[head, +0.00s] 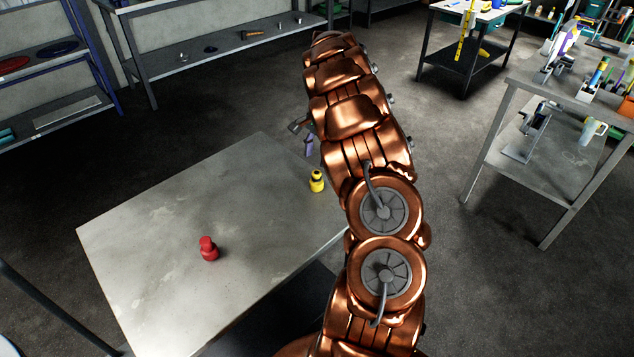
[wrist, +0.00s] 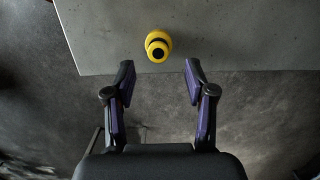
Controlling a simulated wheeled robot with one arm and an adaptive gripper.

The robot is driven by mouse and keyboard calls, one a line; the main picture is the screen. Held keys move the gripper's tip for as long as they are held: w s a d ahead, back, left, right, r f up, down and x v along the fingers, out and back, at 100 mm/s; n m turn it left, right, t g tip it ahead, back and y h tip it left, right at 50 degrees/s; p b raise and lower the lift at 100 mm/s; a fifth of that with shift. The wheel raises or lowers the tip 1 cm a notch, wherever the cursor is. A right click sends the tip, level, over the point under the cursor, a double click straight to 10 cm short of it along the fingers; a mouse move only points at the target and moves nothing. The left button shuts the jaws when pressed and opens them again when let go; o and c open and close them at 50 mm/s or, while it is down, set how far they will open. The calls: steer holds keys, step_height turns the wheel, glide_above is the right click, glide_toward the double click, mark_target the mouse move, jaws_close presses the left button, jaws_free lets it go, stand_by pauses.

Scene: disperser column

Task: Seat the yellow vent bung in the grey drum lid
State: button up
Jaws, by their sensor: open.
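The yellow vent bung (head: 317,181) with a dark band stands on the grey metal table near its right edge, beside my copper arm. In the wrist view the bung (wrist: 158,46) is near the table's edge, seen from above, ahead of and between my fingertips. My gripper (wrist: 158,80) is open and empty, its two fingers spread, and apart from the bung. In the head view part of a purple finger (head: 309,145) shows just beyond the bung; my arm hides most of the gripper. I cannot make out a grey drum lid in either view.
A red bung-like piece (head: 208,249) stands on the same table (head: 150,235), toward the front left. The rest of that tabletop is clear. A cluttered bench (head: 540,92) stands to the right, and a long bench (head: 200,62) at the back.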

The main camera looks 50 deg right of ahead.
mark_target(316, 172)
steer(key=shift+s+a+f+p, duration=0.15)
steer(key=shift+f+p, duration=0.5)
steer(key=shift+f, duration=1.2)
steer(key=shift+w+a+f+p, duration=0.1)
steer(key=shift+f+p, duration=0.5)
steer(key=shift+f, duration=1.2)
jaws_close()
